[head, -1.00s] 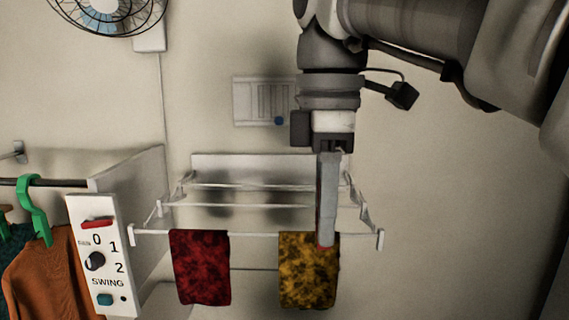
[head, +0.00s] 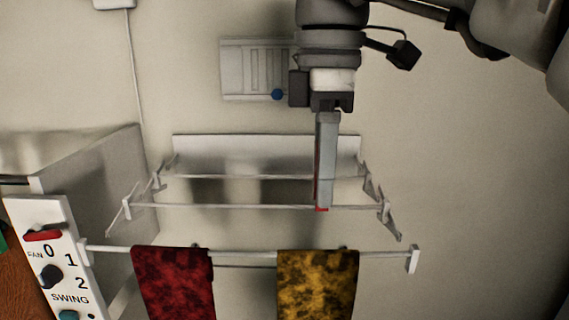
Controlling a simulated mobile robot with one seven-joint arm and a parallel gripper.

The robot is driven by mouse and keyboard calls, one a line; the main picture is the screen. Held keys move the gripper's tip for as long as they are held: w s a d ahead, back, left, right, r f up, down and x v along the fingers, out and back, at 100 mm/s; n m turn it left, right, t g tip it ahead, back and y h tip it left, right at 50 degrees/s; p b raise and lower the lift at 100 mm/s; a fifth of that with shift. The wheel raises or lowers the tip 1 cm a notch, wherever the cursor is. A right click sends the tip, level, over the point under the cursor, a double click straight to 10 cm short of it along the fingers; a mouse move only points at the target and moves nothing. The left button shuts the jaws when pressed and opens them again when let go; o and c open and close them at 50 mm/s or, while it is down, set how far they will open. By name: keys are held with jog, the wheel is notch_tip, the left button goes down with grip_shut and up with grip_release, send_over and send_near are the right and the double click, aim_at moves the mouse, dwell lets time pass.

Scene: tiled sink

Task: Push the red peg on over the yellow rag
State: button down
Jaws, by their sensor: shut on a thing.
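The yellow rag (head: 317,285), mottled with dark patches, hangs over the front bar of the wall rack; its lower end is cut off by the picture edge. My gripper (head: 322,206) points down, with its tips above the rag's top edge in the picture and apart from it. It is shut on the red peg (head: 321,209), of which only a thin red bit shows at the tips. The fingers hide the rest of the peg. The distance in depth between tips and front bar is hard to tell.
A dark red rag (head: 173,285) hangs to the left on the same front bar (head: 235,254). Further rack bars (head: 250,206) run behind. The right side is clear.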

jog(key=b, duration=0.6)
send_over(319, 251)
jog(key=shift+f, duration=2.8)
jog(key=shift+p, duration=0.6)
jog(key=shift+f+b, duration=2)
jog(key=shift+f, duration=0.6)
jog(key=shift+c, duration=2.4)
grip_release()
notch_tip(319, 251, up, 7)
jog(key=p, duration=0.7)
jog(key=shift+r, duration=0.1)
